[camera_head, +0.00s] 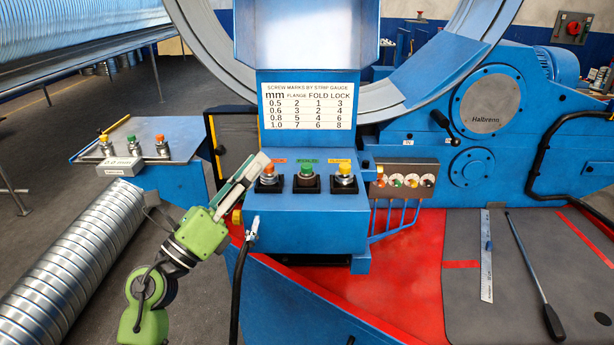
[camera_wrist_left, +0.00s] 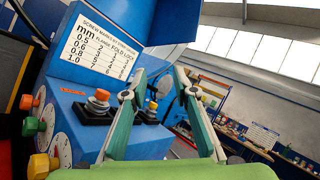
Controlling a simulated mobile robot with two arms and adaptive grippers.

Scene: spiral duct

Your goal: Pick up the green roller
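A green-topped roller (camera_head: 306,171) stands upright on a dark square base in the middle of the blue console's ledge, under a green label. A red-orange one (camera_head: 267,173) stands to its left and a yellow one (camera_head: 345,173) to its right. My left gripper (camera_head: 259,166) is at the ledge's left end, beside the red-orange roller and apart from the green one. In the left wrist view my left gripper (camera_wrist_left: 156,88) is open and empty. The red-orange roller (camera_wrist_left: 97,101) shows left of its fingers; the green roller is not visible there, perhaps behind a finger. My right gripper is in neither view.
A side table (camera_head: 180,137) holds another green-topped piece (camera_head: 131,143) between yellow and orange ones. A rack (camera_head: 405,175) with coloured ends stands right of the console. The console's upright panel (camera_head: 308,107) rises behind the ledge. Coloured knobs (camera_wrist_left: 35,127) stick out from its side.

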